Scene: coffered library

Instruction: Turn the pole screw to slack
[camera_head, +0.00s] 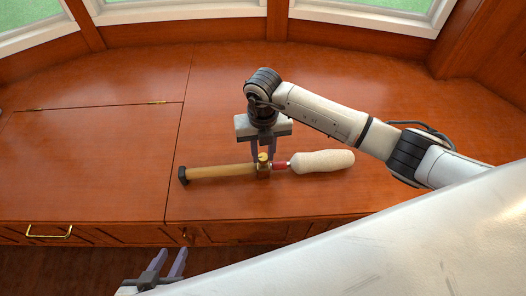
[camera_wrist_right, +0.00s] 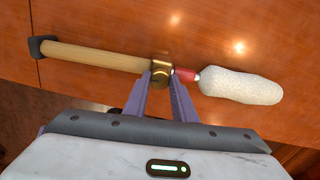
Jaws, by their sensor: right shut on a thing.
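The pole (camera_head: 222,171) lies flat on the wooden bench top, with a black end cap at its left and a pale fuzzy roller (camera_head: 322,161) with a red collar at its right. A brass screw (camera_head: 263,157) stands up from the brass collar in the pole's middle. My right gripper (camera_head: 263,157) points down over the screw, shut on it; the fingertips also meet at the brass collar (camera_wrist_right: 160,71) in the right wrist view. The screw itself is mostly hidden there. My left gripper (camera_head: 172,264) is low in the head view, fingers apart, empty, in front of the bench.
The bench top (camera_head: 120,130) is polished red wood with panel seams and is otherwise clear. A brass drawer handle (camera_head: 49,232) is on its front at the left. Windows stand behind. My right arm covers part of the right side.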

